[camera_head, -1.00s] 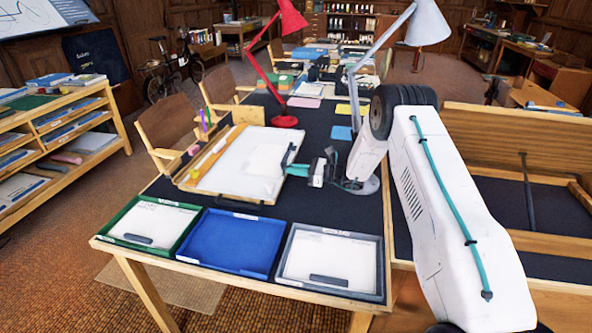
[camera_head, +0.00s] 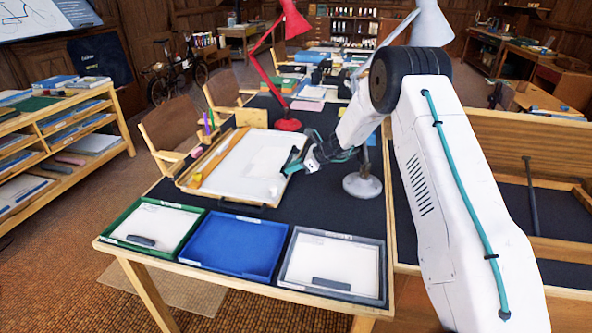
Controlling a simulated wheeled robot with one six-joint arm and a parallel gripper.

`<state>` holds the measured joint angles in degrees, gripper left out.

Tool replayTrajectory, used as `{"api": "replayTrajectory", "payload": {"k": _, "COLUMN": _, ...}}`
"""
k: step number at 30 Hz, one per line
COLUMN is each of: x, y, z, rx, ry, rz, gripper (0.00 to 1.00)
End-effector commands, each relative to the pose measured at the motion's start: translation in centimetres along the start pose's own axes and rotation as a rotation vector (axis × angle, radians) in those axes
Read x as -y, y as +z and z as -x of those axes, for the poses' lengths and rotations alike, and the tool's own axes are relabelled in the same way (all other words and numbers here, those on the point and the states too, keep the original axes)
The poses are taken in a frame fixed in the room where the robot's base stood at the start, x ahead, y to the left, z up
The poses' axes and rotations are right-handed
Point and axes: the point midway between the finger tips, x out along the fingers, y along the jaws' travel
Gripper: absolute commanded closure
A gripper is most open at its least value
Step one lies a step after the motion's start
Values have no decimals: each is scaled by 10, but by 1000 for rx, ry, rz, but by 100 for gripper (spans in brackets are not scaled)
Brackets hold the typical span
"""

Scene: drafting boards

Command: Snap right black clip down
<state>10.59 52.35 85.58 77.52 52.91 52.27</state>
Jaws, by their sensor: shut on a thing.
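The drawing board (camera_head: 216,187) lies on the dark table top, with a white sheet (camera_head: 245,150) and a yellow-orange strip (camera_head: 209,166) along its left side. My gripper (camera_head: 290,167), with teal fingers, is at the board's right edge and reaches in from the right, tilted down. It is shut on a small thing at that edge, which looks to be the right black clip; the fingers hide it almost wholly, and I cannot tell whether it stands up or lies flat.
Green (camera_head: 111,239), blue (camera_head: 237,247) and grey (camera_head: 285,268) trays line the table's front edge. A red lamp (camera_head: 287,124) stands behind the board. A grey lamp base (camera_head: 361,186) is close under my arm. Chairs stand at the left.

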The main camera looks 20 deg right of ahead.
Motion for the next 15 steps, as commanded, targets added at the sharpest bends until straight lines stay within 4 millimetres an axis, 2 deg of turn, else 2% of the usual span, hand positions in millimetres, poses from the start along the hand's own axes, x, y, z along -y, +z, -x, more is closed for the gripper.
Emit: {"api": "replayTrajectory", "payload": {"k": 15, "x": 1, "y": 20, "z": -17, "rx": -486, "ry": -2, "rz": 9, "gripper": 100}}
